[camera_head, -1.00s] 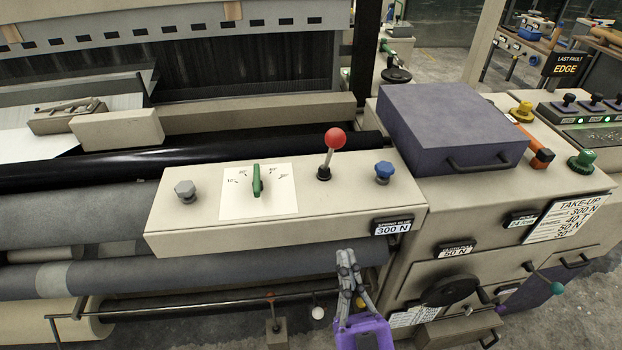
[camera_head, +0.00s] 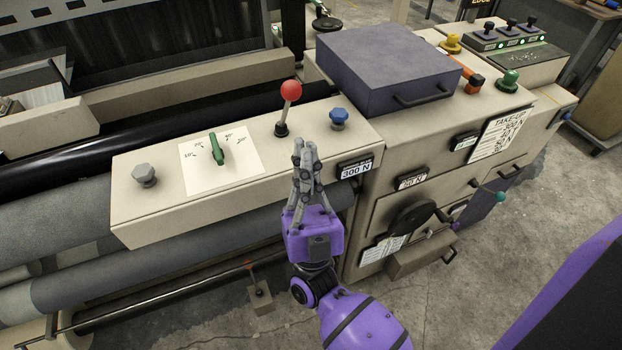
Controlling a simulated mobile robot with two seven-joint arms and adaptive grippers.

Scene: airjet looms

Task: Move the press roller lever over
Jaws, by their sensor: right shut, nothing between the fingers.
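A lever with a red ball knob (camera_head: 291,90) stands on the beige panel (camera_head: 240,185), its pale rod leaning slightly right from a black base. No visible label names it as the press roller lever. My right gripper (camera_head: 304,146) is shut and empty, fingers pointing up at the panel's front edge. In the picture it is just below and right of the red-knobbed lever, apart from it. The gripper hides part of the panel's front edge. My left gripper is not in view.
On the panel are a grey knob (camera_head: 145,175), a green pointer (camera_head: 217,149) on a white dial card and a blue knob (camera_head: 339,118). A purple-grey box (camera_head: 385,65) stands to the right. A green-ball lever (camera_head: 500,197) sticks out below. Concrete floor is open in front.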

